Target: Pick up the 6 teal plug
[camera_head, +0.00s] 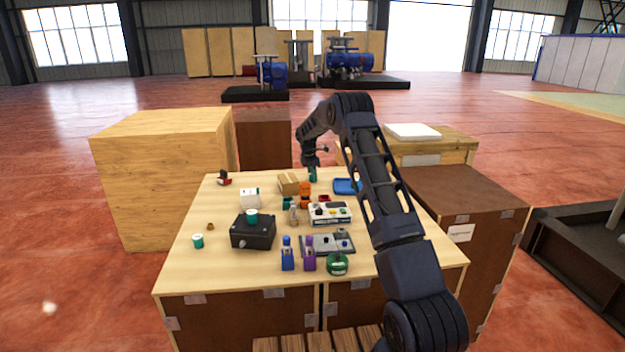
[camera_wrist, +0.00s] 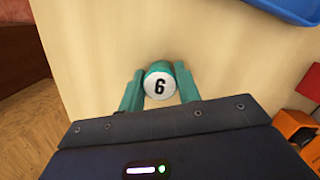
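The teal plug with a white cap marked "6" (camera_wrist: 160,85) stands between the two teal fingers of my gripper (camera_wrist: 160,90) in the wrist view. One finger lies close on each side of it. I cannot tell whether they press on it or leave a thin gap. In the head view my gripper (camera_head: 312,168) points down at the far part of the table, with teal showing at its tip. The plug cannot be told apart from the fingers there.
The wooden table (camera_head: 190,270) is bare around the plug. A blue tray (camera_head: 346,186) lies to its right, a cardboard box (camera_head: 289,184) and orange part (camera_head: 305,195) nearer. A black box (camera_head: 253,233), blue bottle (camera_head: 287,256) and purple bottle (camera_head: 309,256) stand toward the front.

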